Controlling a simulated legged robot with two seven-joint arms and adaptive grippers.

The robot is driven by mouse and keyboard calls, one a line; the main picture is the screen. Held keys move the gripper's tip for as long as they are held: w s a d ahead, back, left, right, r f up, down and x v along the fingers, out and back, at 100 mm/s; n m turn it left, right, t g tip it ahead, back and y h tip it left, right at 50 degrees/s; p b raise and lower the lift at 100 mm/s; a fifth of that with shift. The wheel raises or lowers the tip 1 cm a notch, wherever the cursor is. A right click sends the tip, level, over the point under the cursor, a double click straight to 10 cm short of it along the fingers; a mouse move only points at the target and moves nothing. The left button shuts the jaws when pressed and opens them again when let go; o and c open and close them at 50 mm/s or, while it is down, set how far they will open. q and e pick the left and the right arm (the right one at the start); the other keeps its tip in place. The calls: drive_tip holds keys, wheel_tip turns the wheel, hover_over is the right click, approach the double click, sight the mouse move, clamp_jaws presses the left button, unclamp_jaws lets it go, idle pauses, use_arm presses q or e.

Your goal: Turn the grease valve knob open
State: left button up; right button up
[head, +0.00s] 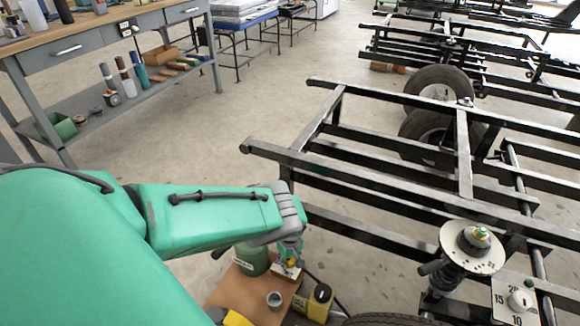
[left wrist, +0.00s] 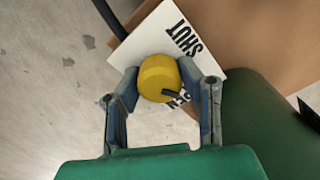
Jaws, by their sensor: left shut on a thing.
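The yellow grease valve knob (left wrist: 157,74) sits on a white label plate (left wrist: 160,32) in the left wrist view. The plate reads SHUT beyond the knob, and the letters EN show beside it at the lower right. A dark pointer on the knob points right, close to those letters. My left gripper (left wrist: 161,80) is shut on the knob, one finger on each side. In the head view my left gripper (head: 290,262) reaches down over the plate, and only a bit of yellow shows there. My right gripper is not in view.
A green canister (head: 250,259) and a yellow-black container (head: 319,302) stand close beside the gripper, with a brown board (head: 238,290) below. Black trailer frames (head: 365,178) fill the right side. A dial plate (head: 514,299) is at the lower right. A workbench (head: 75,48) stands upper left.

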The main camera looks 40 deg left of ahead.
use_arm(q)
drive_tip(key=m, duration=0.3)
drive_tip(key=m+p, duration=0.1)
drive_tip(key=m, duration=0.1)
drive_tip(key=shift+w+a+r, duration=0.15)
drive_tip(key=shift+w+a, duration=0.05)
drive_tip(key=shift+w, duration=0.05)
drive_tip(key=shift+m, duration=0.3)
drive_tip(key=o, duration=1)
drive_tip(key=shift+w, duration=0.1)
drive_tip(key=shift+o, duration=0.6)
drive_tip(key=shift+d, duration=0.1)
